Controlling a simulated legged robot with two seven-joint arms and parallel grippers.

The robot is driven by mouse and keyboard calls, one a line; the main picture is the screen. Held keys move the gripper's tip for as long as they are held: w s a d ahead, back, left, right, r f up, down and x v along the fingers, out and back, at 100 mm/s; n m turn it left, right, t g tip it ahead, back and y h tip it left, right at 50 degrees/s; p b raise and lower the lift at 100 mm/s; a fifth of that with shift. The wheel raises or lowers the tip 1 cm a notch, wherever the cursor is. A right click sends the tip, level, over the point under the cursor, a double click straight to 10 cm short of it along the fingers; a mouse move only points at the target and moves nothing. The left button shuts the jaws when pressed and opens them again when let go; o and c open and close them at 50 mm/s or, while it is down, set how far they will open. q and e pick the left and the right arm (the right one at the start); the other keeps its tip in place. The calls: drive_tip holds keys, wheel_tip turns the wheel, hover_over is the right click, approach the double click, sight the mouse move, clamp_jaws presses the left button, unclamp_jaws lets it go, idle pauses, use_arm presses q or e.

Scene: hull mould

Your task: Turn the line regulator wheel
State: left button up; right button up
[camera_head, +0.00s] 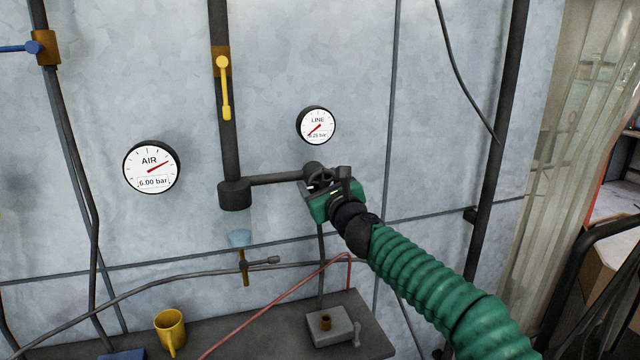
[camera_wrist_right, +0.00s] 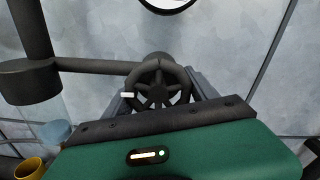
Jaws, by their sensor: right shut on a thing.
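The line regulator wheel (camera_wrist_right: 158,88) is a dark spoked handwheel at the end of a horizontal dark pipe, with a small white mark at its left rim. My right gripper (camera_head: 332,182) is shut on the wheel, with fingers at either side of it in the right wrist view. In the head view the gripper hides most of the wheel. The LINE gauge (camera_head: 316,126) hangs on the wall just above and reads about 0.25 bar, in small print. My left gripper is not in view.
The AIR gauge (camera_head: 151,167) reads 6.00 bar. A yellow lever (camera_head: 225,88) sits on the vertical pipe. Below, a dark shelf (camera_head: 270,338) carries a yellow mug (camera_head: 170,331) and a grey block (camera_head: 331,326). A red hose (camera_head: 290,300) curves over it.

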drive_tip(key=o, duration=1)
drive_tip(key=shift+f, duration=0.35)
drive_tip(key=o, duration=0.4)
drive_tip(key=shift+w+r, duration=0.1)
drive_tip(key=shift+r, duration=0.1)
drive_tip(key=b+v, duration=0.9)
drive_tip(key=v, duration=0.7)
drive_tip(key=shift+s+b, duration=0.35)
drive_tip(key=shift+s, duration=0.05)
